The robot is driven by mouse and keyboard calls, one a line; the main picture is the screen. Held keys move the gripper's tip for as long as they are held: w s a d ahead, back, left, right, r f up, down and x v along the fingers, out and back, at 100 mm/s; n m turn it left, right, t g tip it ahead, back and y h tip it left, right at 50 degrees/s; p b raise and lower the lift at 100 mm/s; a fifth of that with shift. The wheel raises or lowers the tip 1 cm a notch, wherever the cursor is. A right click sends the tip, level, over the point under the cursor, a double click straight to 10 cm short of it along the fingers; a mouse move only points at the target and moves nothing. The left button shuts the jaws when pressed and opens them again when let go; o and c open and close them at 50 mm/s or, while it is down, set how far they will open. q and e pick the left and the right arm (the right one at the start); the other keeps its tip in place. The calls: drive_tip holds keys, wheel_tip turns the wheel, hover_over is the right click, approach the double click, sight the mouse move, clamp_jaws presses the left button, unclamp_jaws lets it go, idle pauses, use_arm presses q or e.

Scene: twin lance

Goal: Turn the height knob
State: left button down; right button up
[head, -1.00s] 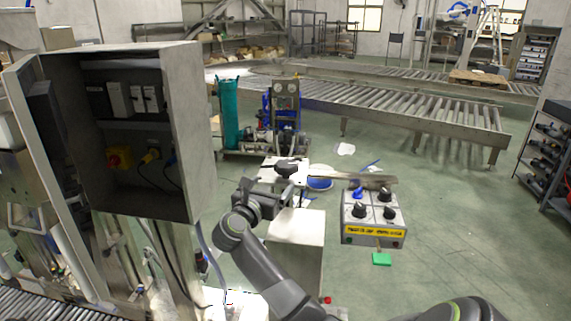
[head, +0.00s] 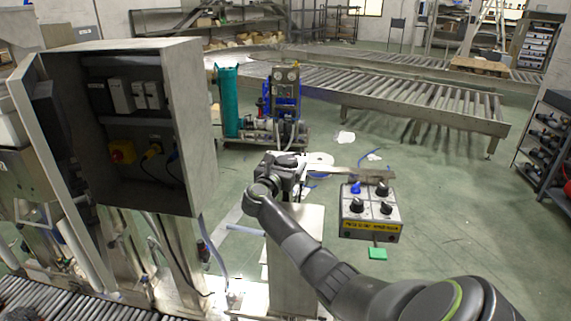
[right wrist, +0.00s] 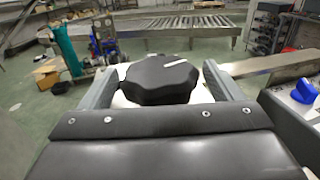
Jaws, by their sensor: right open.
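The height knob (right wrist: 160,82) is a black lobed knob with a white pointer line toward its right side, on a white plate. In the right wrist view it lies between the two grey fingers of my right gripper (right wrist: 162,88). The fingers are open, one on each side, with a small gap visible at the right; contact on the left is unclear. In the head view my right gripper (head: 290,170) is over the pedestal (head: 294,255) and hides the knob. My left gripper is not in view.
A control box (head: 370,225) with blue and black knobs stands right of the pedestal. An open electrical cabinet (head: 190,130) stands at left.

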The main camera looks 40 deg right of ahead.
drive_tip(key=shift+c, duration=0.4)
drive_tip(key=c, duration=0.9)
drive_tip(key=shift+s+d+r+n+t+y+p, duration=0.1)
drive_tip(key=shift+n+t+y+p, duration=1)
drive_tip(key=shift+t, duration=0.5)
drive_tip(key=n+t+y+p, duration=0.2)
drive_tip(key=n+t+y, duration=0.1)
drive_tip(key=t+y, duration=0.1)
drive_tip(key=shift+n+p, duration=0.35)
drive_tip(key=shift+n, duration=0.05)
drive_tip(key=shift+d+n+t+y+p, duration=0.1)
drive_tip(key=shift+n+t+y+p, duration=0.25)
drive_tip(key=shift+n+t+y, duration=0.85)
drive_tip(key=shift+n+y, duration=0.7)
drive_tip(key=shift+y, duration=0.8)
drive_tip(key=shift+n+y, duration=0.3)
drive_tip(key=shift+y, duration=0.1)
